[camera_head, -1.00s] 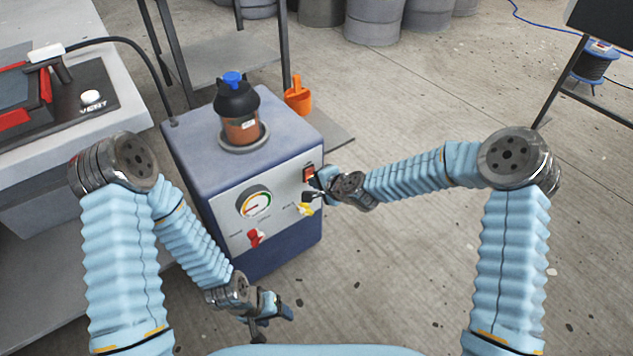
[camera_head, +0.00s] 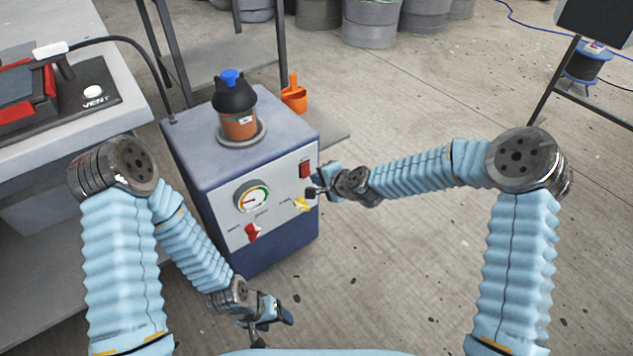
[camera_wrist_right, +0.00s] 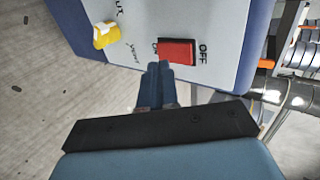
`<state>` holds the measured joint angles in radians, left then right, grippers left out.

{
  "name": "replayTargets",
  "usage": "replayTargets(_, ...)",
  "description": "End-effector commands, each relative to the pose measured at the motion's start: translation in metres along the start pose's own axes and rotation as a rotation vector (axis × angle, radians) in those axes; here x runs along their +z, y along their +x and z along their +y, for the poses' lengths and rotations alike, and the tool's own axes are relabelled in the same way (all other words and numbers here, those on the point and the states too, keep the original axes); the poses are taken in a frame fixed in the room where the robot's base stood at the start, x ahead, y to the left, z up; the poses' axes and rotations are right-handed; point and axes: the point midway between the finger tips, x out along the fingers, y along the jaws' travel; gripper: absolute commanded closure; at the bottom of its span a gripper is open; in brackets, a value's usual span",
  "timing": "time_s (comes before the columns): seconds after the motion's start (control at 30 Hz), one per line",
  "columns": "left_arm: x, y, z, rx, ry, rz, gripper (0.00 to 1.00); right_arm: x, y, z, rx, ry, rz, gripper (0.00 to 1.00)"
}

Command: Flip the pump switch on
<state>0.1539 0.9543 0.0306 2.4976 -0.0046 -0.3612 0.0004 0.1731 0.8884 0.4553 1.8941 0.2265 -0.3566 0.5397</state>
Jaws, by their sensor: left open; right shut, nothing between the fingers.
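The pump is a blue box (camera_head: 190,150) with a light grey front panel. The red pump switch (camera_head: 305,168) is at the panel's upper right. In the right wrist view the red switch (camera_wrist_right: 177,51) lies between an OFF label and a partly covered label; I cannot tell which side is pressed. My right gripper (camera_head: 315,191) is shut and empty, just below and right of the switch. In the wrist view its fingertips (camera_wrist_right: 158,68) are beside the switch's lower left; contact is unclear. My left gripper (camera_head: 272,328) is open and empty, low in front of the pump.
The panel also carries a gauge (camera_head: 252,197), a red valve handle (camera_head: 253,232) and a yellow one (camera_head: 301,204), close to my right gripper. A dark-topped jar (camera_head: 237,112) stands on the pump. A bench (camera_head: 60,130) is at left.

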Motion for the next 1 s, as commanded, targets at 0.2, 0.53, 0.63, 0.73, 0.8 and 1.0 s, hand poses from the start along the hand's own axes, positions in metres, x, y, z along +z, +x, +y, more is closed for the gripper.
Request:
replayTargets(0.2,-0.001,0.005,-0.002,-0.001,-0.001,0.002,0.37,-0.003,-0.023,0.0,0.0,-0.001,0.001,1.0)
replayTargets(0.53,0.0,0.011,-0.005,-0.001,-0.002,0.002,0.37,-0.003,-0.078,0.001,0.001,-0.002,0.001,1.0)
replayTargets(0.63,0.0,0.012,-0.005,-0.002,-0.002,0.002,0.37,-0.003,-0.091,0.0,0.0,0.0,0.001,1.0)
replayTargets(0.73,0.0,0.012,-0.005,-0.002,-0.002,0.002,0.37,-0.002,-0.098,0.0,0.001,0.0,-0.001,1.0)
replayTargets(0.8,0.0,0.012,-0.005,-0.002,-0.002,0.002,0.37,-0.002,-0.1,0.0,0.001,0.0,-0.001,1.0)
replayTargets(1.0,0.0,0.012,-0.005,-0.002,-0.002,0.002,0.37,-0.002,-0.101,0.0,0.002,0.0,-0.002,1.0)
